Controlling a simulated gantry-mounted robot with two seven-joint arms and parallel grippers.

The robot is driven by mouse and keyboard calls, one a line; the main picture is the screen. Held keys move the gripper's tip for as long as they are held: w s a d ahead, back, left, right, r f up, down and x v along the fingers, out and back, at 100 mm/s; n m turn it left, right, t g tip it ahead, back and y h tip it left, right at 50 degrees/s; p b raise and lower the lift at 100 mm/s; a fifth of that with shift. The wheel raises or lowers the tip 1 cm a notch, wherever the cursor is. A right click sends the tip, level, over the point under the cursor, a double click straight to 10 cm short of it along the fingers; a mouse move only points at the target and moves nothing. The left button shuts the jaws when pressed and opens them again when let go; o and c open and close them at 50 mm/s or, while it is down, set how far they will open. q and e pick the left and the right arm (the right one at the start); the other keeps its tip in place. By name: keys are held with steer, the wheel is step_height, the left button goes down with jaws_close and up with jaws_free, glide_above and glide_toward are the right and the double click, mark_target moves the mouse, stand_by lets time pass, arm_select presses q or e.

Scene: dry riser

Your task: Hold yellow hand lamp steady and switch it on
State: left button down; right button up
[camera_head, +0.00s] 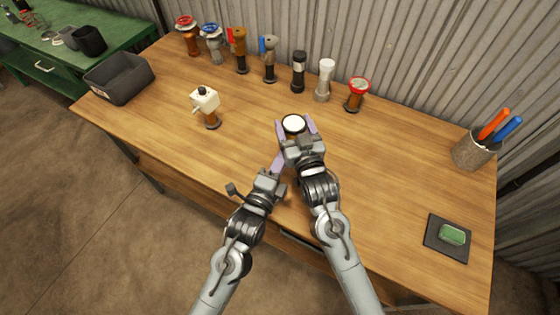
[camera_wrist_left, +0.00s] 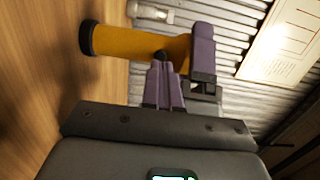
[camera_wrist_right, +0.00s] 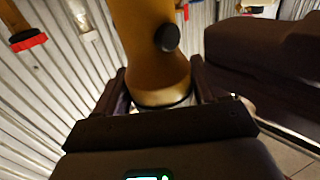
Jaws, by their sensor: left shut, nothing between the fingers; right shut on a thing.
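The yellow hand lamp shows in the head view mainly as its pale round lens (camera_head: 293,123). My right gripper (camera_head: 296,126) is shut around its head end, a finger on each side. In the left wrist view the lamp's yellow body (camera_wrist_left: 130,42) lies across the picture, with a dark round button (camera_wrist_left: 160,55) on its side. My left gripper (camera_wrist_left: 163,72) is shut and empty, its tips at or very near the button; contact is unclear. In the right wrist view the button (camera_wrist_right: 167,37) faces the camera. I cannot tell whether the lens is lit.
Several valves and lamps stand along the back of the wooden bench (camera_head: 390,170). A white-headed fitting (camera_head: 205,103) stands left of my grippers, beyond it a grey bin (camera_head: 120,78). At right are a pen cup (camera_head: 475,150) and a dark tray (camera_head: 435,245) with a green block.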

arm_select(q)
steer(key=shift+w, duration=0.15)
arm_select(e)
steer(key=shift+f, duration=0.1)
arm_select(q)
steer(key=shift+x, duration=1.3)
steer(key=shift+d, duration=0.1)
steer(key=v, duration=0.6)
arm_select(e)
steer(key=o, duration=1.3)
steer(key=shift+o, duration=0.2)
